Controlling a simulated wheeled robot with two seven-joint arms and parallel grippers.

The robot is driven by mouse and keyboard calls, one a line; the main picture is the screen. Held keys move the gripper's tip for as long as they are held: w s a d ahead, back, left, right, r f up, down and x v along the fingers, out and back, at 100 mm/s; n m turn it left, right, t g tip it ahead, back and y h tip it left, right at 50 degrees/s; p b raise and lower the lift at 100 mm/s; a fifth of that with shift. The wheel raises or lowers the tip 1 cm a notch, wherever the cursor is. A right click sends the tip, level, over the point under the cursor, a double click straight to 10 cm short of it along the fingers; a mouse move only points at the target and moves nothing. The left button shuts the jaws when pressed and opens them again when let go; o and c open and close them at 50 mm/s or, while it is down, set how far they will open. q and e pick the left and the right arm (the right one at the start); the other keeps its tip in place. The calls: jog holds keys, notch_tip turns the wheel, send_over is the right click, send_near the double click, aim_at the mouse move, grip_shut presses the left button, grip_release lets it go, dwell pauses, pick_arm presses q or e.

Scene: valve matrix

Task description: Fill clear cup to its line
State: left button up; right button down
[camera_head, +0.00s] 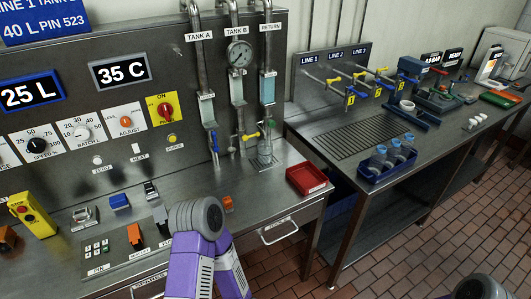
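A clear cup (265,155) appears to stand on the small drain grate (262,165) below the pipe labelled RETURN. It is small here, and I cannot make out its line or any liquid level. A blue handle (214,142) hangs on the TANK A pipe (198,60), and the TANK B pipe (233,20) carries a round gauge (239,55). My purple and grey arm links show at the bottom middle, well in front of the cup. Neither gripper shows.
A red tray (306,178) lies right of the cup near the bench edge. The panel displays read 25 L (27,93) and 35 C (120,71). A gap separates the benches.

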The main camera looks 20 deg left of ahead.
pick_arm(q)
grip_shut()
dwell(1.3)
